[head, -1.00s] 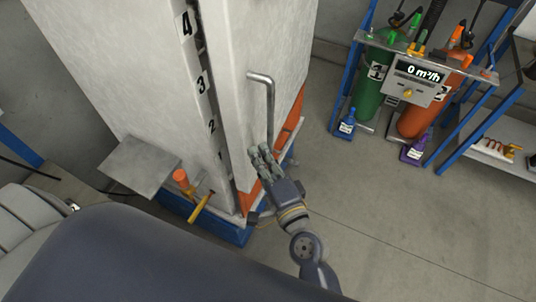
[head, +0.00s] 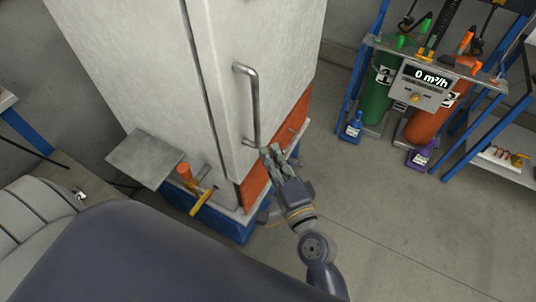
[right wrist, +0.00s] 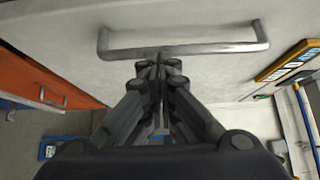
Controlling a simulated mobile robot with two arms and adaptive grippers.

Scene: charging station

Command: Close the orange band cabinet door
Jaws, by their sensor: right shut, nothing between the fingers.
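The cabinet door (head: 285,70) is a light grey panel with a metal bar handle (head: 252,105). It stands nearly flush with the cabinet body (head: 125,60), with a thin dark seam along its left edge. An orange band (head: 257,188) runs around the cabinet's lower part. My right gripper (head: 270,156) is shut and empty at the door's lower part, by the handle's lower end. In the right wrist view the closed fingertips (right wrist: 160,66) are at the door face just beside the handle (right wrist: 185,50); contact cannot be told for certain. My left gripper is not in view.
A blue base (head: 225,224) carries the cabinet. A grey plate (head: 143,158) and an orange-topped valve with a yellow lever (head: 202,202) stick out at its front left. A gas cylinder rack (head: 350,100) stands at the right. Floor between is clear.

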